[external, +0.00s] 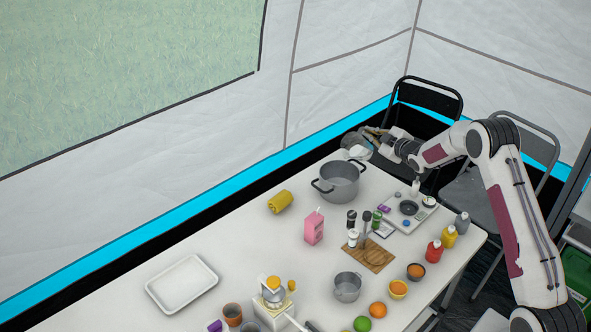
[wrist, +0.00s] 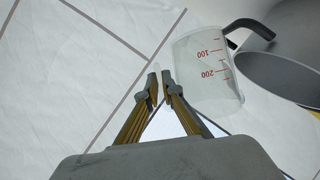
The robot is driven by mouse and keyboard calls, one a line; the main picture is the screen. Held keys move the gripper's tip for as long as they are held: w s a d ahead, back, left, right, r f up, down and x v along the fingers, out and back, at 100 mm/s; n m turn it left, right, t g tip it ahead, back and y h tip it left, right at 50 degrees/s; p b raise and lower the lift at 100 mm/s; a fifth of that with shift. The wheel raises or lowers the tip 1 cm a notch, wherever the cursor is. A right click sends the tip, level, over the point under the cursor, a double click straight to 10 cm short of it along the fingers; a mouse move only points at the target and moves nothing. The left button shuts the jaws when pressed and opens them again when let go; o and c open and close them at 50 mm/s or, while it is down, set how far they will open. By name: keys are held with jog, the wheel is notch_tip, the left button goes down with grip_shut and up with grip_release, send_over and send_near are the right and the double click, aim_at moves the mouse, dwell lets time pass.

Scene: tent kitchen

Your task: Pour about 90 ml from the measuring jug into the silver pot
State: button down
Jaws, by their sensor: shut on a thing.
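The clear measuring jug (external: 356,147) is in the air just behind and above the large grey pot (external: 338,184) with black handles. In the wrist view the jug (wrist: 207,80) shows red 100 and 200 marks, upside down in the picture. My gripper (external: 370,134) is shut on the jug, at its right side in the external view; its fingertips (wrist: 163,88) are beside the jug wall in the wrist view. The jug looks tilted; its liquid level is unclear. The large pot (wrist: 285,75) is at right in the wrist view. A smaller silver pot (external: 347,287) stands nearer the front.
A pink carton (external: 314,227) and yellow roll (external: 280,202) stand left of the large pot. A scale (external: 410,208), bottles and a wooden board (external: 368,253) stand to its right and front. A white tray (external: 182,284) is at left. The table between tray and carton is clear.

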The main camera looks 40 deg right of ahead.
jog(key=shift+w+d+m+y+b, duration=0.1)
jog(key=shift+d+m+y+b, duration=0.35)
jog(key=shift+m+y+b, duration=0.2)
dwell(0.5)
jog(key=shift+d+m+g+y+b, duration=0.3)
jog(key=shift+d+m+y+b, duration=0.3)
jog(key=shift+d+b, duration=0.4)
dwell(0.6)
jog(key=d+f+m, duration=0.1)
jog(key=d+f+m+y+b, duration=0.1)
jog(key=d+m+b, duration=0.1)
jog(key=d, duration=0.1)
jog(key=shift+s+f+y, duration=0.25)
jog(key=shift+f+y, duration=0.1)
jog(key=shift+f, duration=0.05)
dwell(0.8)
jog(key=shift+d+m+y+b, duration=0.45)
jog(key=shift+d+b, duration=0.1)
jog(key=shift+b, duration=0.3)
dwell(0.5)
